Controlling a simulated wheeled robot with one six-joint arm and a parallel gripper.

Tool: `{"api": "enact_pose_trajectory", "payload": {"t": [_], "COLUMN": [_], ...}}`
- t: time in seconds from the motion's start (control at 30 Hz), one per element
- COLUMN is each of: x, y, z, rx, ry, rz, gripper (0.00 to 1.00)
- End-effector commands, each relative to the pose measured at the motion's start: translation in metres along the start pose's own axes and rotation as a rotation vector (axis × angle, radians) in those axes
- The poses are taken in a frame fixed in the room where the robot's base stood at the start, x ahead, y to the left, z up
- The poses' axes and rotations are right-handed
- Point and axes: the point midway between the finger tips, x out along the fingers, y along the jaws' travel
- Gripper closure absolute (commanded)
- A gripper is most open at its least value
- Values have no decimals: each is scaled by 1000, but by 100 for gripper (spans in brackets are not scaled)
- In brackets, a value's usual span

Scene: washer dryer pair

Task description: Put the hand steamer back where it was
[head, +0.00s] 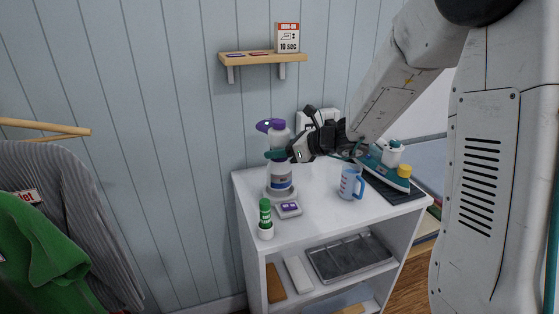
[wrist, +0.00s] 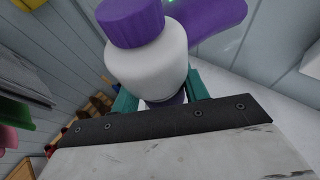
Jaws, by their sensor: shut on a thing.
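The hand steamer (head: 280,174) is a white bottle-shaped body with a purple cap and a purple nozzle head. It is upright at the back left of the white cabinet top, over a pale round base (head: 281,194). I cannot tell whether it rests on that base or hangs just above it. My gripper (head: 278,155) comes from the right, its teal fingers shut around the steamer's upper body. In the wrist view the steamer (wrist: 148,68) sits between the teal fingers, its purple nozzle pointing right; its lower part is hidden.
A wall shelf (head: 262,58) hangs above. Clothes (head: 75,205) hang at left.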

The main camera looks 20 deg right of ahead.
Motion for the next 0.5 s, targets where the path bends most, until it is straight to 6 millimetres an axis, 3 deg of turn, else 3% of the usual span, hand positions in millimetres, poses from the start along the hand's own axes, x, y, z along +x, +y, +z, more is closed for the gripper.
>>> {"api": "enact_pose_trajectory", "payload": {"t": [0.2,0.5], "x": [10,12], "y": [0,0], "z": [-26,-30], "rx": [3,0], "ry": [0,-1], "rz": [0,0], "gripper": [78,78]}}
